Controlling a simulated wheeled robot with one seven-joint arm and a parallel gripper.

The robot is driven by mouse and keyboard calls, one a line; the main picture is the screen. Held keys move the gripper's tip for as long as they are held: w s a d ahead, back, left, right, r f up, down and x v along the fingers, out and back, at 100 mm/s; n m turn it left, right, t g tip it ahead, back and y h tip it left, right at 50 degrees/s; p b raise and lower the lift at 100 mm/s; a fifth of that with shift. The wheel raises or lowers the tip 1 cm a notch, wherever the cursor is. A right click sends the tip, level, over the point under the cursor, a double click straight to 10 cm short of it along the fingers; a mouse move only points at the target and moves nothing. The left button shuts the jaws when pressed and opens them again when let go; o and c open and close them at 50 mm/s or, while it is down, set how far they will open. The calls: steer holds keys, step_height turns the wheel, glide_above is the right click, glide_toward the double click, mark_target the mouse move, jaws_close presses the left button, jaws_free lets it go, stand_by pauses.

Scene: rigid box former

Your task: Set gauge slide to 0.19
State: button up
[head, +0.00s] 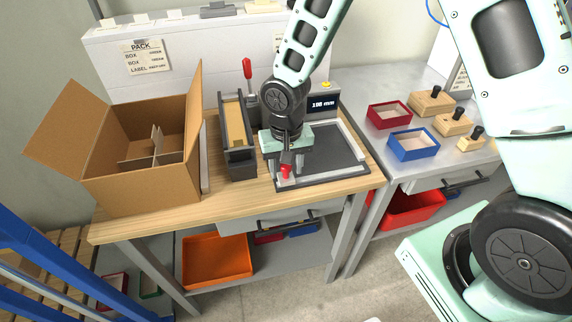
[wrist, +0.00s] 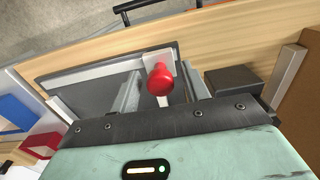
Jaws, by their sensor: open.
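The gauge slide has a red knob (head: 286,169) at the front left of a grey gauge plate (head: 325,160) on the wooden bench. In the wrist view the red knob (wrist: 161,80) stands near the middle, between my fingers. My gripper (head: 286,167) points down over the knob. Its jaws (wrist: 160,90) are open, with one finger on each side of the knob; I cannot tell whether either touches it. A small display (head: 323,104) behind the plate seems to read 100 mm, though the last digit is unclear. My gripper hides part of the slide.
A dark narrow holder (head: 238,150) stands just left of the plate, with a red-handled lever (head: 247,70) behind it. An open cardboard box (head: 135,180) stands further left. Red (head: 388,115) and blue (head: 413,145) trays sit on the steel table at right.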

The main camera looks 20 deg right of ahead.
jaws_close()
steer(key=p, duration=0.3)
glide_above(355, 168)
stand_by(0.4)
jaws_free()
steer(key=shift+s, duration=0.1)
steer(key=shift+r, duration=0.15)
step_height(355, 168, up, 17)
steer(key=shift+b, duration=0.3)
steer(key=shift+r, duration=0.1)
